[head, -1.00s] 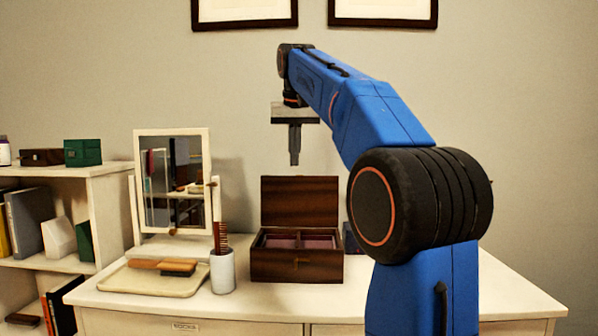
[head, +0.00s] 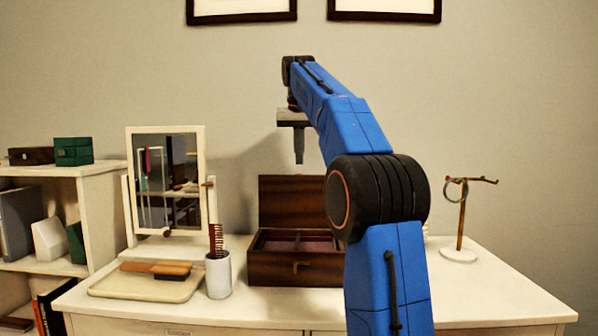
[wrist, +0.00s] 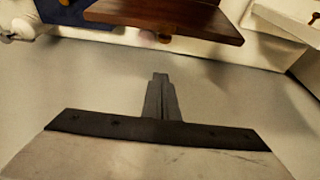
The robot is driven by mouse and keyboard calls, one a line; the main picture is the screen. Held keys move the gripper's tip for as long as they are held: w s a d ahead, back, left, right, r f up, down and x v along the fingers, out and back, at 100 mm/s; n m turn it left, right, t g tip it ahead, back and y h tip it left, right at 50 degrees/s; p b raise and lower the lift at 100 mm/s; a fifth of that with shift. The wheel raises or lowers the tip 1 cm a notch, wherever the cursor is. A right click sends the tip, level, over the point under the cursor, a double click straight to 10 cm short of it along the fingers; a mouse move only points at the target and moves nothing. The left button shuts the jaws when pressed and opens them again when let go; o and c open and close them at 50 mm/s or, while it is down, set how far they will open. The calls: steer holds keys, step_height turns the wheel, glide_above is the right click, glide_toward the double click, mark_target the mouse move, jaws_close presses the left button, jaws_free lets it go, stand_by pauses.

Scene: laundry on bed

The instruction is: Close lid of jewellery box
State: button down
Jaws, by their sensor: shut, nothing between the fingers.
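The jewellery box (head: 275,269) is dark brown wood and stands on the white dresser. Its lid (head: 286,203) is raised upright at the back, and the compartments inside show a purplish lining. My arm hides the right part of the box. My gripper (head: 299,160) points down, shut and empty, above the raised lid in the head view and apart from it. In the wrist view my gripper (wrist: 160,78) is shut, and a dark brown wooden panel (wrist: 170,18), which looks like part of the box, lies beyond its tips.
On the dresser (head: 480,300), a mirror (head: 168,180), a tray (head: 125,288) with brushes and a white cup (head: 218,276) with a comb stand left of the box. A jewellery stand (head: 459,220) is at the right. A bookshelf (head: 100,170) is at far left.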

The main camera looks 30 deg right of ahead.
steer(key=shift+s+a+f, duration=0.25)
steer(key=shift+s+f, duration=0.1)
steer(key=shift+f, duration=0.4)
steer(key=shift+s+a+f, duration=0.2)
steer(key=shift+s+f, duration=0.15)
steer(key=shift+f, duration=0.45)
steer(key=shift+s+a+f, duration=0.25)
steer(key=shift+s+f, duration=0.1)
steer(key=shift+f, duration=0.4)
steer(key=shift+s, duration=0.1)
